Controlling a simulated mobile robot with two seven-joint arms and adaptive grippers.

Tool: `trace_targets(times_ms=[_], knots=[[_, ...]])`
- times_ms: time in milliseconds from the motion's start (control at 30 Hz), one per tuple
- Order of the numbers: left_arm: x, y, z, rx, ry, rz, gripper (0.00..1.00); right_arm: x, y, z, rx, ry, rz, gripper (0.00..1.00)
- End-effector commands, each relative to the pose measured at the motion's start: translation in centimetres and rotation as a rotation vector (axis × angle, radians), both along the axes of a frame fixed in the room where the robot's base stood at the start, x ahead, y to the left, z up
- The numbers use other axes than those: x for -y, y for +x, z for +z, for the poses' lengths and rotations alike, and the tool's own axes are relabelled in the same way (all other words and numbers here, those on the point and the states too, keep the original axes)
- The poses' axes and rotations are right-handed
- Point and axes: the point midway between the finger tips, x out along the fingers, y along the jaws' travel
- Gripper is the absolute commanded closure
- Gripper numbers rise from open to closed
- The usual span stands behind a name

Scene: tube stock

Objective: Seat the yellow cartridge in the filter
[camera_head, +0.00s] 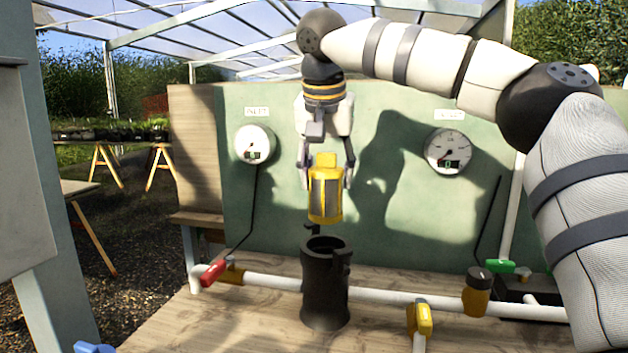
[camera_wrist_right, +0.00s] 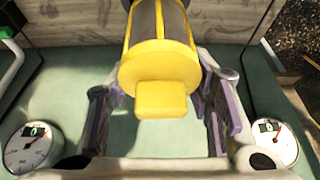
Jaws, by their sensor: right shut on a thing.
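The yellow cartridge (camera_head: 326,195), with grey mesh sides, hangs upright in my right gripper (camera_head: 325,172). The fingers are shut on its upper part. It is in the air just above the open black filter housing (camera_head: 325,290), apart from its rim and roughly in line with it in the head view. In the right wrist view, the cartridge's yellow end and tab (camera_wrist_right: 161,98) sit between the fingers, and its body reaches out past the top edge. The inside of the housing is dark. My left gripper is not in view.
A white pipe (camera_head: 385,297) runs beside the housing, with red (camera_head: 213,272), yellow (camera_head: 424,318) and green (camera_head: 500,266) valve handles. A dark-capped amber jar (camera_head: 478,295) stands at right. A green panel behind carries two gauges (camera_head: 254,145) (camera_head: 448,151).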

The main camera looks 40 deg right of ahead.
Motion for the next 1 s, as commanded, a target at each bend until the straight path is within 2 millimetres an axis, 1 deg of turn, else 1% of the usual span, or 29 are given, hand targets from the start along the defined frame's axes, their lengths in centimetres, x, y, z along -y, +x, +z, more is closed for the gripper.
trace_targets(times_ms=[67, 300, 500, 667, 1000], knots=[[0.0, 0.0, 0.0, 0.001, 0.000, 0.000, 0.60, 0.1, 0.0, -0.4, -0.001, -0.001, 0.001, 0.81], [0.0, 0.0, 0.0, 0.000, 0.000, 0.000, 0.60, 0.1, 0.0, -3.2, -0.003, 0.000, 0.001, 0.81], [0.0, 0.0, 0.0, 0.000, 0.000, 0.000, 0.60, 0.1, 0.0, -5.1, 0.000, -0.002, 0.001, 0.81], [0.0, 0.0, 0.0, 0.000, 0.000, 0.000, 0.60, 0.0, 0.0, -5.7, -0.001, -0.001, 0.000, 0.81], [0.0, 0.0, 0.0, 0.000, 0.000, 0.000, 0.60, 0.0, 0.0, -5.8, -0.001, -0.001, 0.000, 0.81]])
